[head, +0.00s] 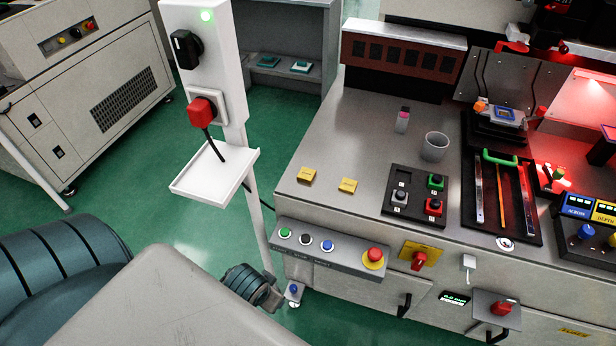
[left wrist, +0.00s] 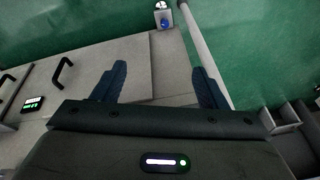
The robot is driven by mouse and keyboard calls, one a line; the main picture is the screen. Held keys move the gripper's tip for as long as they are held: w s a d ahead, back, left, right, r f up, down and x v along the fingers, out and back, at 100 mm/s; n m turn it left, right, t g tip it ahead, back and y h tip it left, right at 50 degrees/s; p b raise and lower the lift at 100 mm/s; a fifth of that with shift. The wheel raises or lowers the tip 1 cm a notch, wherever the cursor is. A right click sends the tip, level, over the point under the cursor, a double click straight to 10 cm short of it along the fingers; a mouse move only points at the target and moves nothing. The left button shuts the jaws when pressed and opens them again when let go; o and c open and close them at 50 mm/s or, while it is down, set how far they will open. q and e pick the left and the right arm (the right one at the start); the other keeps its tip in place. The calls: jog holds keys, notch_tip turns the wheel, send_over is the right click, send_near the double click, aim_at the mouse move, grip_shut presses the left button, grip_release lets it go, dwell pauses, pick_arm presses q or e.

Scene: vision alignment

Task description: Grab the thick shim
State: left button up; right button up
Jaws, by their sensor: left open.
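Several long thin strips lie in a black tray (head: 491,228) on the right part of the grey workbench: a silver strip (head: 479,193), an orange strip (head: 503,200) and a reddish-lit strip (head: 528,200). I cannot tell which of them is the thick shim. My left gripper (left wrist: 161,86) shows in the left wrist view with its two dark fingers wide apart and nothing between them. It is over the cabinet front and green floor, away from the tray. Its fingers do not show in the head view. My right gripper is not in view.
A grey cup (head: 435,147) and a black block with coloured buttons (head: 415,194) stand left of the tray. Two yellow tags (head: 347,186) lie near the front edge. A button panel (head: 330,246) juts from the bench front. A white post with a shelf (head: 214,174) stands left.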

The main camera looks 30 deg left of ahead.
pick_arm(q)
notch_tip(320, 180, up, 4)
jog(key=n+t+y, duration=0.3)
jog(key=t, duration=0.9)
send_near(306, 175)
jog(key=shift+p+x, duration=0.9)
jog(key=shift+x, duration=3.2)
jog(key=c, duration=1.2)
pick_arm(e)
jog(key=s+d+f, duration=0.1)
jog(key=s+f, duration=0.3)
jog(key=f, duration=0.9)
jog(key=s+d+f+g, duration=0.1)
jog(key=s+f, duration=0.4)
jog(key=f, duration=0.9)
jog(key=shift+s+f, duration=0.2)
